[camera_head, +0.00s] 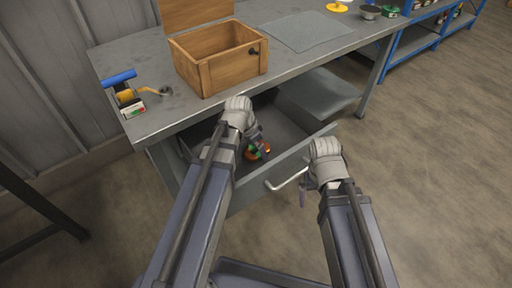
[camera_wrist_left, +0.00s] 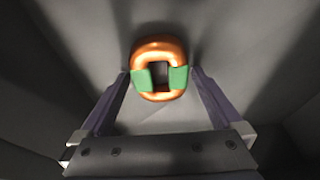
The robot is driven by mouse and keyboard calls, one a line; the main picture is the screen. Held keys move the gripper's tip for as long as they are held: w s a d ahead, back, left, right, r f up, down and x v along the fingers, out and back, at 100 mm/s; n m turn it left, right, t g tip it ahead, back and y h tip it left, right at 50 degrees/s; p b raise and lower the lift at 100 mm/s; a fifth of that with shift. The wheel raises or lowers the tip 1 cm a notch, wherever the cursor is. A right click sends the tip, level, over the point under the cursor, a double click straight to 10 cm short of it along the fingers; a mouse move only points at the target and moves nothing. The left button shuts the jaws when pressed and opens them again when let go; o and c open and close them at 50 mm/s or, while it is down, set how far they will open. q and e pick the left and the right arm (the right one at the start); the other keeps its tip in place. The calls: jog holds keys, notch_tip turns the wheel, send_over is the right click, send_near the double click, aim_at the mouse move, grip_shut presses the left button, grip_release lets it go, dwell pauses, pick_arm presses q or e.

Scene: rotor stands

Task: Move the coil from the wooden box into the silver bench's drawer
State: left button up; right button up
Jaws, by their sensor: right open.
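The coil, an orange-copper ring with green bands, is low inside the silver bench's open drawer (camera_head: 288,122). It shows in the head view (camera_head: 259,152) and between my left fingertips in the left wrist view (camera_wrist_left: 158,50). Whether the coil touches the drawer floor is not clear. My right gripper (camera_head: 303,190) is open and empty, just outside the drawer front by its handle (camera_head: 288,180). The wooden box (camera_head: 232,74) stands on the bench top with its lid up.
On the bench top (camera_head: 150,65), a blue cylinder (camera_head: 120,78), a yellow part (camera_head: 126,95) and a small box (camera_head: 133,109) lie left of the wooden box. A grey mat (camera_head: 306,32) lies to the right. The floor on the right is clear.

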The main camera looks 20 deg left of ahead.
aim_at(248, 154)
pick_arm(q)
jog(key=shift+r, duration=0.2)
jog(key=p+v, duration=1.2)
dwell(1.2)
